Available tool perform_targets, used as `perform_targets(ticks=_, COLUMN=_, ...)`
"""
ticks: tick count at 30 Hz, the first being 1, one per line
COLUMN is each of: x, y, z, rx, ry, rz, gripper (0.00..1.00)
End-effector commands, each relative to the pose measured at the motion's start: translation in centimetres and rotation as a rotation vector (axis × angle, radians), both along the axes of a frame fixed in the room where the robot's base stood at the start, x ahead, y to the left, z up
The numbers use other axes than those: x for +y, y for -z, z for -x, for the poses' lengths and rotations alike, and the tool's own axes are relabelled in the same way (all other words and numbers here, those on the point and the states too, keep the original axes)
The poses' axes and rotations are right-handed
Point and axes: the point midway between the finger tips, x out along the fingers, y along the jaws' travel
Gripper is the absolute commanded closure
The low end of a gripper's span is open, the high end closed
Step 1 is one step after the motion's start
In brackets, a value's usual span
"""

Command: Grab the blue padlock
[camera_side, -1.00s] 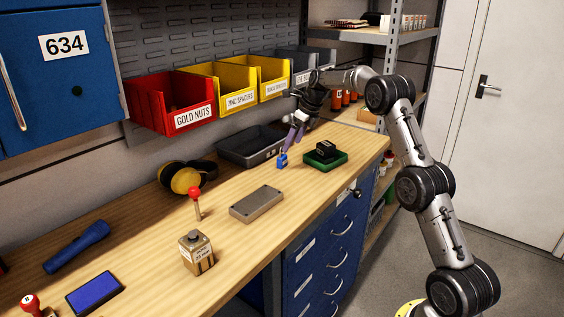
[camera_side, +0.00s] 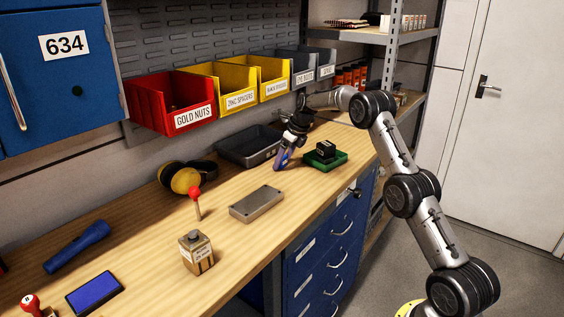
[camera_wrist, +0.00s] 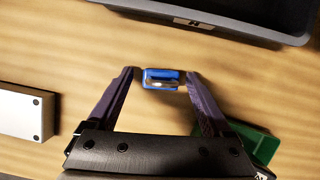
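The blue padlock (camera_wrist: 161,74) stands on the wooden workbench, seen from above in the wrist view. In that view my gripper (camera_wrist: 161,76) is open, with one purple finger to the left of the padlock and one to the right.
A green tray (camera_side: 336,163) with a black object is close to the right of my gripper. A dark grey tray (camera_side: 236,158) lies behind it to the left. A grey metal block (camera_side: 257,204) lies in front. Labelled bins (camera_side: 181,104) line the back wall.

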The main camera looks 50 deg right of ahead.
Motion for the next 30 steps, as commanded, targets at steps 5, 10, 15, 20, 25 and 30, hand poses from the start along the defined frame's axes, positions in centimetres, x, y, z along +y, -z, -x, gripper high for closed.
perform_targets(ticks=5, x=0.0, y=0.0, z=0.0, rx=0.000, ry=0.000, rz=0.000, gripper=0.47)
perform_targets(ticks=10, x=0.0, y=0.0, z=0.0, rx=0.001, ry=0.000, rz=0.000, gripper=0.78)
perform_targets(ticks=15, x=0.0, y=0.0, z=0.0, rx=0.001, ry=0.000, rz=0.000, gripper=1.00)
perform_targets(ticks=20, x=0.0, y=-0.1, z=0.0, rx=0.000, ry=0.000, rz=0.000, gripper=1.00)
perform_targets(ticks=25, x=0.0, y=-0.3, z=0.0, rx=-0.001, ry=0.000, rz=0.000, gripper=1.00)
perform_targets(ticks=30, x=0.0, y=-1.6, z=0.0, rx=-0.003, ry=0.000, rz=0.002, gripper=1.00)
